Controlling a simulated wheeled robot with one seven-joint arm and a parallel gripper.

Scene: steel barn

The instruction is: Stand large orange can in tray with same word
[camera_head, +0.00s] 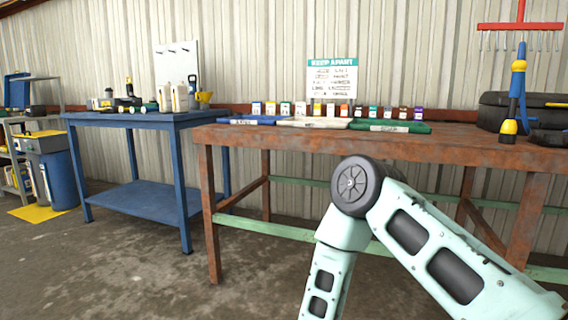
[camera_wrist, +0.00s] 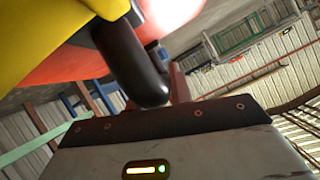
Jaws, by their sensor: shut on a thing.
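My gripper (camera_wrist: 142,75) shows close up in the wrist view, with a dark finger pressed against a large orange, rounded thing with a yellow part (camera_wrist: 30,30). It appears to be the large orange can (camera_wrist: 85,66); no word on it can be read. My gripper is out of the head view. A blue tray (camera_head: 250,121), a white tray (camera_head: 308,123) and a green tray (camera_head: 390,126) lie side by side on the rusty workbench. Their words are too small to read.
Several small coloured containers (camera_head: 316,109) stand in a row behind the trays, under a KEEP APART sign (camera_head: 332,76). Black tyre-like objects (camera_head: 500,112) and a blue-yellow tool (camera_head: 517,90) occupy the bench's right. A blue table (camera_head: 140,118) with bottles stands left.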

